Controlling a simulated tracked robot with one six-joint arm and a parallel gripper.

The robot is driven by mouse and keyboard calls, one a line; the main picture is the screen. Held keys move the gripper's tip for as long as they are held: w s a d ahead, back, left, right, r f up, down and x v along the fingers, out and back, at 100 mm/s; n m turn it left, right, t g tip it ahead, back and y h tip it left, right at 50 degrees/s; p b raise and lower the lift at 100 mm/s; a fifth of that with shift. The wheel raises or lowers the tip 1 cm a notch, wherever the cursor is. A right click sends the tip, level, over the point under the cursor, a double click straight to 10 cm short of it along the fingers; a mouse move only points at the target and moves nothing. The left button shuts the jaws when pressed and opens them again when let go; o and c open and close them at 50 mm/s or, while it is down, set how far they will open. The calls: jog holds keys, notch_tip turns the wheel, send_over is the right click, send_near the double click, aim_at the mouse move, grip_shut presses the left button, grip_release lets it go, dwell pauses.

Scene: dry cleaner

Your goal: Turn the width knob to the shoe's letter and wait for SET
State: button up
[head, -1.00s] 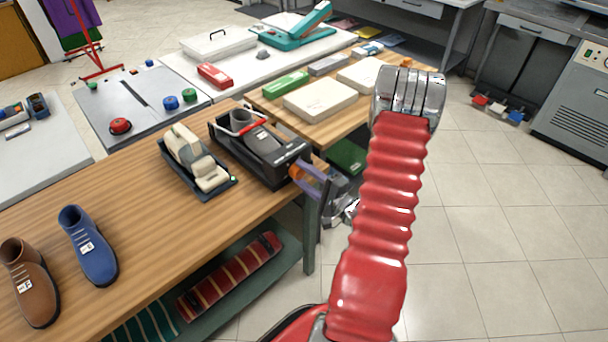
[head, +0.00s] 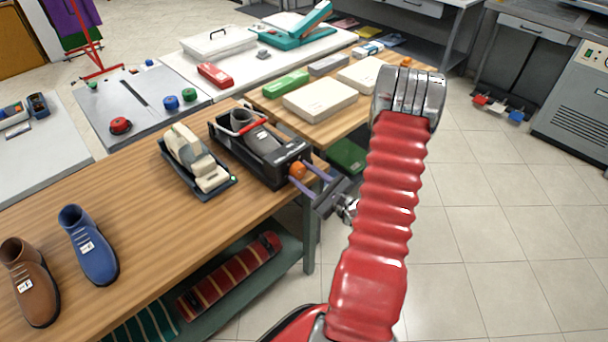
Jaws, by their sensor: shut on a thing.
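A dark shoe-stretching machine (head: 284,167) stands at the right end of the wooden bench. A grey shoe (head: 260,142) sits in it, with a small white label whose letter is too small to read. An orange knob (head: 298,170) sticks out of the machine's right end face. My gripper (head: 299,172) comes from the right, and its purple fingers are shut on the knob, one on each side. The knob's markings and any SET display cannot be made out.
Beside the machine is a black tray (head: 184,178) with cream shoe forms. A blue shoe (head: 88,247) and a brown shoe (head: 28,285) stand at the left on the bench. My red arm covers part of the floor right of the bench.

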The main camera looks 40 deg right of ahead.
jog(key=m, duration=0.7)
jog(key=shift+a+f, duration=0.1)
jog(key=shift+a, duration=0.1)
jog(key=m, duration=0.7)
jog(key=shift+d+m, duration=0.1)
jog(key=shift+m, duration=0.2)
jog(key=m, duration=0.3)
jog(key=shift+m, duration=0.3)
jog(key=m, duration=0.3)
jog(key=shift+d+m, duration=0.1)
jog(key=shift+m, duration=0.3)
jog(key=m, duration=0.6)
jog(key=shift+m, duration=0.3)
jog(key=o, duration=0.8)
jog(key=shift+c, duration=0.2)
